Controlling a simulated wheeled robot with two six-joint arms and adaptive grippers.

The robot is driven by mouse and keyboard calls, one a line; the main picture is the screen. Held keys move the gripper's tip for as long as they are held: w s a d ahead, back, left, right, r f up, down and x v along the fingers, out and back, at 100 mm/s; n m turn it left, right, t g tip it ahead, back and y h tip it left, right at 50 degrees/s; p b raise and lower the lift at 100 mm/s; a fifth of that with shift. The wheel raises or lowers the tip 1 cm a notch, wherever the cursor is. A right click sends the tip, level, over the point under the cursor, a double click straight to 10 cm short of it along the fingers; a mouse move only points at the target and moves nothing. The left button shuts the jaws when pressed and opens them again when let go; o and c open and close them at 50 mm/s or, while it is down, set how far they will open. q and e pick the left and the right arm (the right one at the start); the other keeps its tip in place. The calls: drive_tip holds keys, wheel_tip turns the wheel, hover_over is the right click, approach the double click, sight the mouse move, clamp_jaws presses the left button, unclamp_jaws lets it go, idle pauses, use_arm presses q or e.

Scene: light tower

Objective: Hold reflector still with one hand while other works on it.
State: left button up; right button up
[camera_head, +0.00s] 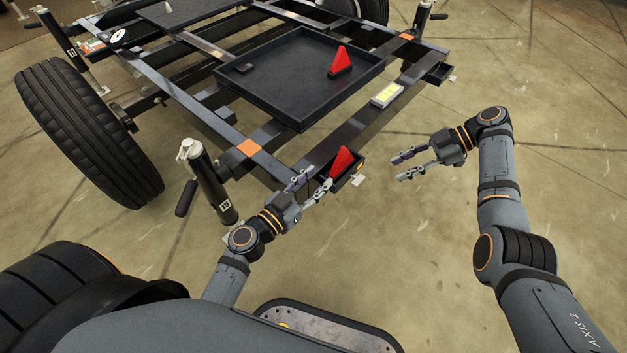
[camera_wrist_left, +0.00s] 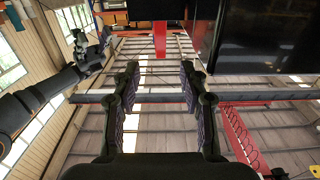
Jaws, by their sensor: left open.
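A red triangular reflector (camera_head: 341,162) stands at the near corner of the trailer frame, in a small dark bracket. My left gripper (camera_head: 314,183) is open just left of this reflector, with its fingers pointing toward it. I cannot tell whether a finger touches it. In the left wrist view, the left gripper's fingers (camera_wrist_left: 158,92) are apart with nothing between them. A second red reflector (camera_head: 341,61) on a dark base stands in the black tray (camera_head: 270,98). My right gripper (camera_head: 400,167) is open and empty, to the right of the near reflector and apart from it.
The trailer frame (camera_head: 205,110) has black beams and orange patches. A yellow-labelled block (camera_head: 386,95) sits on the near beam. Floor around my right arm is clear.

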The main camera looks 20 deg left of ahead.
sight(339, 158)
use_arm(q)
drive_tip(key=x, duration=1)
drive_tip(key=shift+w, duration=0.1)
drive_tip(key=shift+a, duration=0.1)
clamp_jaws()
idle(0.7)
